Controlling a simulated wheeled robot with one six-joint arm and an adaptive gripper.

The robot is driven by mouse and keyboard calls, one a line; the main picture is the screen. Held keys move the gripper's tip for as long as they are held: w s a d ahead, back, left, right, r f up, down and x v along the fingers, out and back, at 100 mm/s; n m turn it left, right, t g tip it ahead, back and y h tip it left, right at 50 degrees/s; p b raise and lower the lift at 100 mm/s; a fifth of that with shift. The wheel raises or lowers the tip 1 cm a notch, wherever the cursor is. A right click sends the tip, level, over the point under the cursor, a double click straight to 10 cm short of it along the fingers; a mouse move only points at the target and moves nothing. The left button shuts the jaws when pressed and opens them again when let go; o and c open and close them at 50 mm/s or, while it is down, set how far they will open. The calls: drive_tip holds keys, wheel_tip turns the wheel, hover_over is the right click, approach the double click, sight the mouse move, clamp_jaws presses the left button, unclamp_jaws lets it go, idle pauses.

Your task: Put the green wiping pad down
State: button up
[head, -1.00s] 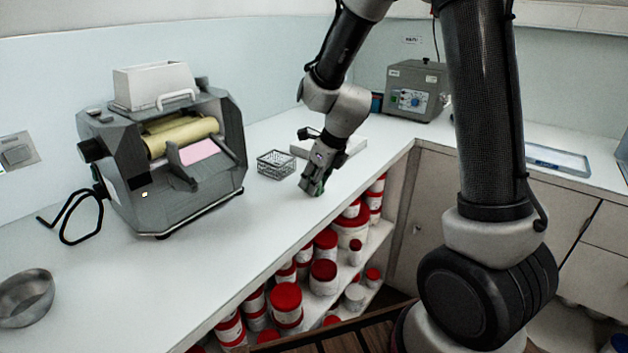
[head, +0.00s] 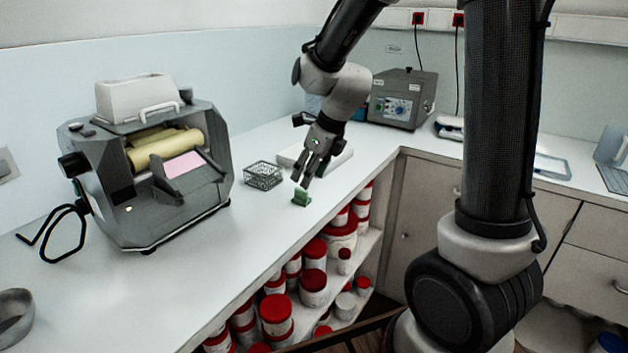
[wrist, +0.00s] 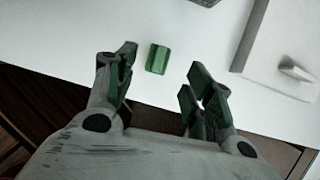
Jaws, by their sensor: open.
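The green wiping pad (head: 301,197) rests on the white counter near its front edge. It also shows in the wrist view (wrist: 157,58), on the white surface beyond my fingertips and nearer the left finger. My gripper (head: 310,182) is open and empty just above the pad in the head view. In the wrist view the two green-tipped fingers of my gripper (wrist: 160,82) are wide apart, and neither appears to touch the pad.
A wire basket (head: 263,176) stands left of the pad. A pale flat block (head: 330,158) lies behind my gripper. The three-roll mill (head: 150,165) is on the left, and a grey control box (head: 402,98) at the back. Red-lidded tubs (head: 276,312) fill the shelves below the counter.

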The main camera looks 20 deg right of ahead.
drive_tip(key=s+d+r+n+h, duration=0.1)
drive_tip(key=s+d+r+n, duration=0.3)
drive_tip(key=s+n, duration=0.4)
drive_tip(key=s+d+r+n+h, duration=0.1)
drive_tip(key=s+d+r+n, duration=0.2)
drive_tip(key=s+n, duration=0.5)
drive_tip(key=s+d+r+n, duration=0.4)
drive_tip(key=s+d+n, duration=0.2)
drive_tip(key=n, duration=0.6)
drive_tip(key=shift+s+r+t+h, duration=0.3)
drive_tip(key=shift+s+t+h, duration=0.1)
drive_tip(key=shift+s, duration=0.8)
